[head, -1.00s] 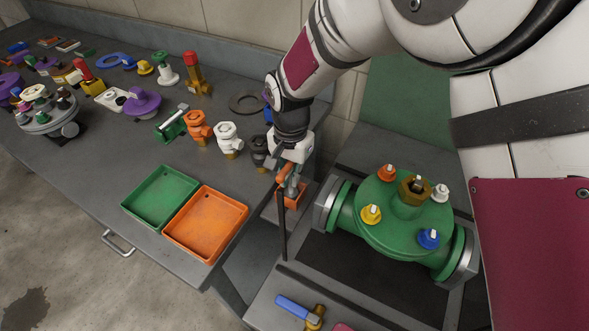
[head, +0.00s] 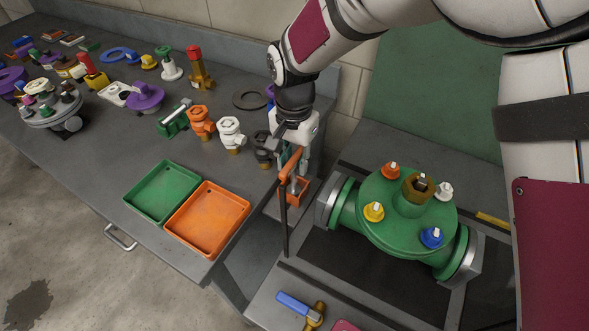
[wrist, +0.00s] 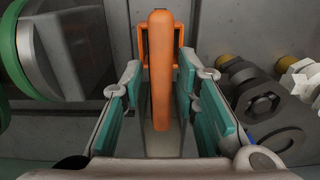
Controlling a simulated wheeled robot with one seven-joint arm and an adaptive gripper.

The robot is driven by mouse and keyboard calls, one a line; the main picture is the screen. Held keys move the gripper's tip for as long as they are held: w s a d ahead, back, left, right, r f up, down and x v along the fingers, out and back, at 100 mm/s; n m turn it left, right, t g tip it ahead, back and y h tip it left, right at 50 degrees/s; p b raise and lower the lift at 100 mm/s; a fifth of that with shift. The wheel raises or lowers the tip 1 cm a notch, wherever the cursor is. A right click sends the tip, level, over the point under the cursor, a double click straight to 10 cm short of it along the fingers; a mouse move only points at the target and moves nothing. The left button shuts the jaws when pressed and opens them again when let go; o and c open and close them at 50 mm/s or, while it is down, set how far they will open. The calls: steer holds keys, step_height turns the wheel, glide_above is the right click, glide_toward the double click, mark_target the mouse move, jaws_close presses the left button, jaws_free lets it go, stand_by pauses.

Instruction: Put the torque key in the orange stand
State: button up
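The torque key's orange handle (head: 290,164) shows below my gripper in the head view, with a thin dark rod (head: 284,228) hanging down under it. The orange stand (head: 295,192) is right beside and behind the rod. My gripper (head: 301,170) is just above the stand. In the wrist view, the orange handle (wrist: 160,85) lies lengthwise between the teal pads of my gripper (wrist: 160,80), with a gap showing on both sides, so the gripper looks open around it. The orange frame of the stand (wrist: 141,50) shows behind the handle. Whether the handle rests on the stand is hidden.
A green valve body (head: 400,225) with coloured knobs stands right of the stand. Black (head: 263,150), white (head: 230,133) and orange (head: 200,122) valves stand close by on the left. Green (head: 160,193) and orange (head: 207,220) trays lie at the bench's front. A blue-handled tool (head: 297,305) lies below.

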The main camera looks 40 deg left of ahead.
step_height(320, 180, up, 8)
steer(key=shift+r, duration=0.1)
stand_by(0.7)
